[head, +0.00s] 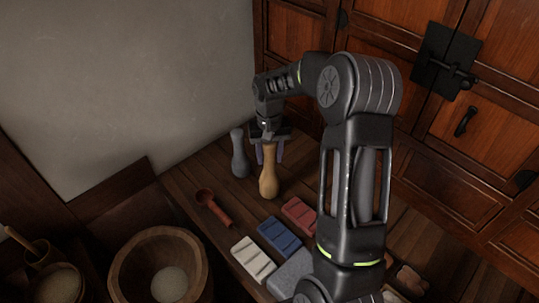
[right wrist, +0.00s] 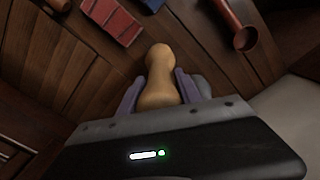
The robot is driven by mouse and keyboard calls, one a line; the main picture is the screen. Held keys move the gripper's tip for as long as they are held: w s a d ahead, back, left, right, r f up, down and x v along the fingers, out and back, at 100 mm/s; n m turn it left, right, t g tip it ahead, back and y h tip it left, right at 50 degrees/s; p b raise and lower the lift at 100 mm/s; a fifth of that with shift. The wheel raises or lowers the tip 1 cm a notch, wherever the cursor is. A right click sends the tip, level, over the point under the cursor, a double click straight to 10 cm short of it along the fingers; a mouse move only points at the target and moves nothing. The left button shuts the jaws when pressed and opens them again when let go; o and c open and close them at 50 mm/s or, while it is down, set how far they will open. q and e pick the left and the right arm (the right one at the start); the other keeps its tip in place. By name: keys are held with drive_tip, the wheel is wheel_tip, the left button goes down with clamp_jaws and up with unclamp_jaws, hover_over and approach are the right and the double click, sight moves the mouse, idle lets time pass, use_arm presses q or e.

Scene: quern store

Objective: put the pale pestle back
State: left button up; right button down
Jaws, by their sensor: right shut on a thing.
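The pale pestle (head: 268,180) is tan wood with a rounded, wider lower end. It hangs roughly upright below my right gripper (head: 268,147), over the wooden counter (head: 310,187). In the right wrist view the pestle (right wrist: 158,72) sits between the two purple fingers of my right gripper (right wrist: 158,92), which is shut on it. I cannot tell whether its lower end touches the counter. A grey pestle (head: 239,155) stands just left of it. My left gripper is not in view.
A red scoop (head: 215,208) lies in front of the pestles. White (head: 253,259), blue (head: 279,237) and red (head: 299,214) blocks lie nearer me. A wooden mortar (head: 125,275) is at front left. A wooden cabinet (head: 440,180) rises at right, a grey wall (head: 120,80) at back left.

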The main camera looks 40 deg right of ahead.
drive_tip(key=shift+f, duration=0.1)
drive_tip(key=c, duration=0.8)
unclamp_jaws()
wheel_tip(320, 180, up, 12)
drive_tip(key=shift+r+p, duration=0.2)
drive_tip(key=shift+p, duration=0.9)
drive_tip(key=shift+s+f, duration=0.1)
